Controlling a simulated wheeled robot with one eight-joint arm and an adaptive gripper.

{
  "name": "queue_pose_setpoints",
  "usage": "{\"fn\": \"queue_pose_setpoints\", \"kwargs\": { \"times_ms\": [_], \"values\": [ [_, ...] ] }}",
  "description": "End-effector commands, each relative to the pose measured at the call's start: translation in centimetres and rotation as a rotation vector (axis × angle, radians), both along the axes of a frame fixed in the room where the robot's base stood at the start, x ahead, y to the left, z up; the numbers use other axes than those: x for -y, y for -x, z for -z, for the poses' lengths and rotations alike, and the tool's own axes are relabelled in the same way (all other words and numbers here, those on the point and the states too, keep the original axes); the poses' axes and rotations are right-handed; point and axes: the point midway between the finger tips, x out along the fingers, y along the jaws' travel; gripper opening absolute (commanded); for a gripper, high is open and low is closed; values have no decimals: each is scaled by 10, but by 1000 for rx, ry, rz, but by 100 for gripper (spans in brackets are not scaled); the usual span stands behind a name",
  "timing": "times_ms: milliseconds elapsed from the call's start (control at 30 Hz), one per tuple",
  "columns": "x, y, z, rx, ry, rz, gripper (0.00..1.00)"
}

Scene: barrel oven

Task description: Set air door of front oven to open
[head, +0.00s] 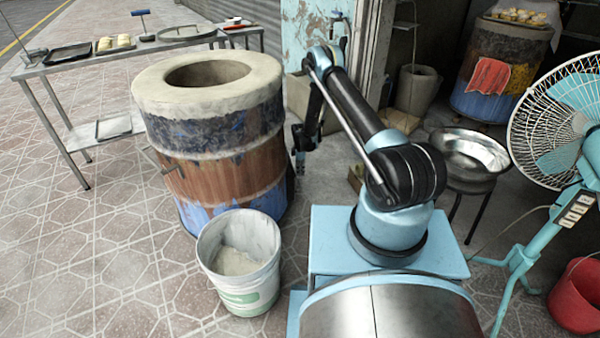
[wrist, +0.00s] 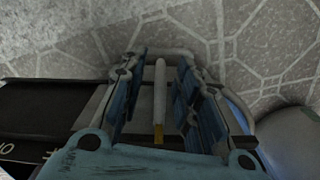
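The front barrel oven (head: 228,165) stands left of my arm in the head view, with a pale round rim and a brown and blue body. A thin metal handle (head: 160,162) sticks out from its left side; I cannot tell whether it belongs to the air door or how the door is set. My gripper (head: 299,160) hangs to the right of the oven, partly hidden by my arm and apart from the handle. In the wrist view its two blue-padded fingers (wrist: 159,65) are spread, with a pale rod-like part between them that I cannot identify. The oven is not clearly recognisable there.
A white bucket (head: 239,265) stands on the floor in front of the oven. A metal table (head: 58,70) with trays is behind left. A fan (head: 560,130), a steel basin (head: 466,158) and a second oven (head: 500,68) are at right. The left floor is clear.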

Motion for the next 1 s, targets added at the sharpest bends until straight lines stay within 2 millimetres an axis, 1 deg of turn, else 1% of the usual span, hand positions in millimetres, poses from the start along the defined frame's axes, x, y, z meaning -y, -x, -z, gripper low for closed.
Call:
{"fn": "queue_pose_setpoints", "kwargs": {
  "times_ms": [133,433,467,500,567,1000],
  "values": [
    [0,0,6,0,0,0,30],
    [0,0,8,0,0,0,30],
    [0,0,8,0,0,0,23],
    [0,0,7,0,0,0,14],
    [0,0,7,0,0,0,0],
    [-1,-1,7,0,0,0,0]
  ]
}}
